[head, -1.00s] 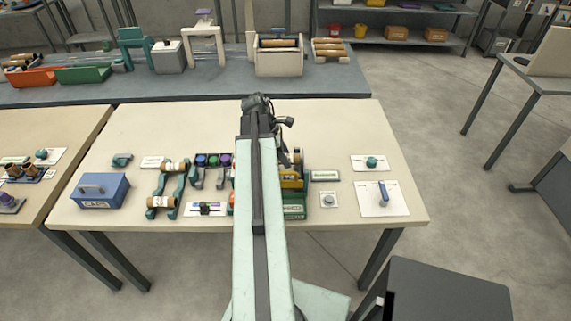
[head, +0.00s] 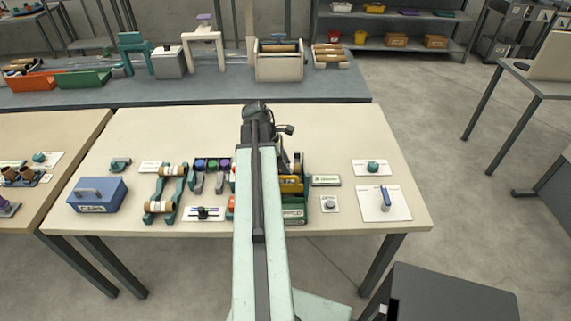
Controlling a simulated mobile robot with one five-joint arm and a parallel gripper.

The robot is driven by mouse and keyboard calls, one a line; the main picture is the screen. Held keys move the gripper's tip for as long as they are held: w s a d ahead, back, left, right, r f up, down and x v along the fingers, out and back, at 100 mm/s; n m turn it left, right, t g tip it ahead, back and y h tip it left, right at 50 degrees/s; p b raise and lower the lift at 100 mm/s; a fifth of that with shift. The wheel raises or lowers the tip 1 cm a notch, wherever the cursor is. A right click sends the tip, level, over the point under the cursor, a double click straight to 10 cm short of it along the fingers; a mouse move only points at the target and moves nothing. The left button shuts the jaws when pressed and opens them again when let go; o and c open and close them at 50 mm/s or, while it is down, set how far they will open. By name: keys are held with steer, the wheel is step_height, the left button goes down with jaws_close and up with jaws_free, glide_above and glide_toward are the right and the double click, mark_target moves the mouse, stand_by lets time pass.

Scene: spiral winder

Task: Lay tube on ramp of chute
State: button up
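My arm reaches away from me over the middle of the near table, its dark end and gripper (head: 258,112) above the table's far half. The fingers cannot be made out, nor whether they hold anything. Pale brown tubes with white bands lie across a teal stand on the left: one tube (head: 173,171) at its back and one (head: 158,207) at its front. On the grey bench behind, a cream box-shaped unit (head: 279,66) has brown tubes at its top, and a rack (head: 328,63) of tubes is beside it. I cannot tell which thing is the chute.
A blue box (head: 97,195) stands at the table's left. A green and yellow machine (head: 294,205) is partly hidden by my arm. A white plate with a blue handle (head: 384,203) lies at the right. The table's far strip is mostly clear. A dark grey surface (head: 455,295) is at lower right.

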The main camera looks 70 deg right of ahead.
steer(key=shift+a, duration=0.15)
steer(key=shift+r+p, duration=0.55)
steer(key=shift+p, duration=0.05)
steer(key=p+v, duration=1.1)
steer(key=v, duration=0.1)
steer(key=shift+s, duration=0.1)
